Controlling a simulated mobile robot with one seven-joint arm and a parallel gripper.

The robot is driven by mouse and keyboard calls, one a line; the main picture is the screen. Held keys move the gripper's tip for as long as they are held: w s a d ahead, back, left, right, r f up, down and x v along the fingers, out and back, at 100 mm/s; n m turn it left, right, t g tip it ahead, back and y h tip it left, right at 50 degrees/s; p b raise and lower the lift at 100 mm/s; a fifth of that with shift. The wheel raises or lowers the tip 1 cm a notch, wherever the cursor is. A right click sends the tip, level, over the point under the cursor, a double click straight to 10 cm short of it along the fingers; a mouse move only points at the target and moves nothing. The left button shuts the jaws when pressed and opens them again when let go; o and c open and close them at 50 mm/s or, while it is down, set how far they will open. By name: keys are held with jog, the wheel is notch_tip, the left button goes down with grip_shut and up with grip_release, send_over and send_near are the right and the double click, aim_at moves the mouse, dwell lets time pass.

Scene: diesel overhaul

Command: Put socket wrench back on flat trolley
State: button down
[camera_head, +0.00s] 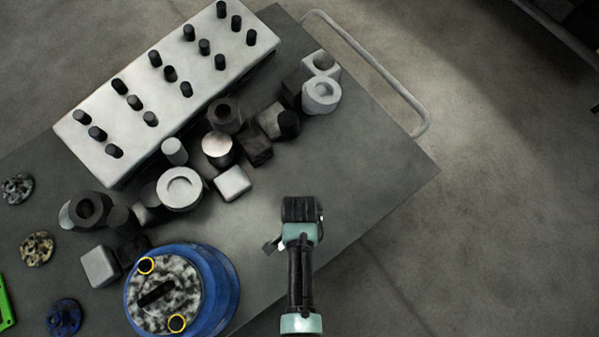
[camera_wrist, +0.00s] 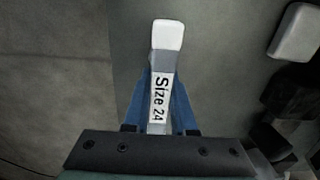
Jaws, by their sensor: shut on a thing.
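In the wrist view, the socket wrench (camera_wrist: 167,40) shows as a narrow bar with a white end and a label reading "Size 24". The blue fingers of my gripper (camera_wrist: 160,100) are shut on it, one on each side. In the head view, my gripper (camera_head: 301,209) is over the right part of the flat trolley (camera_head: 385,165), and its fingers are hidden beneath it. A small pale piece (camera_head: 272,245), likely part of the wrench, sticks out to its left. I cannot tell the gap between wrench and trolley top.
Many loose sockets and blocks, including a pale cube (camera_head: 233,183), crowd the trolley's middle left of my gripper. A pale board with black pegs (camera_head: 140,105) lies behind. A blue round part (camera_head: 225,285) stands at lower left. The trolley's right side is clear, beside its handle (camera_head: 375,65).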

jog(key=shift+f, duration=0.25)
jog(key=shift+c, duration=0.5)
grip_release()
notch_tip(320, 180, up, 9)
jog(key=p, duration=0.9)
jog(key=shift+r, duration=0.15)
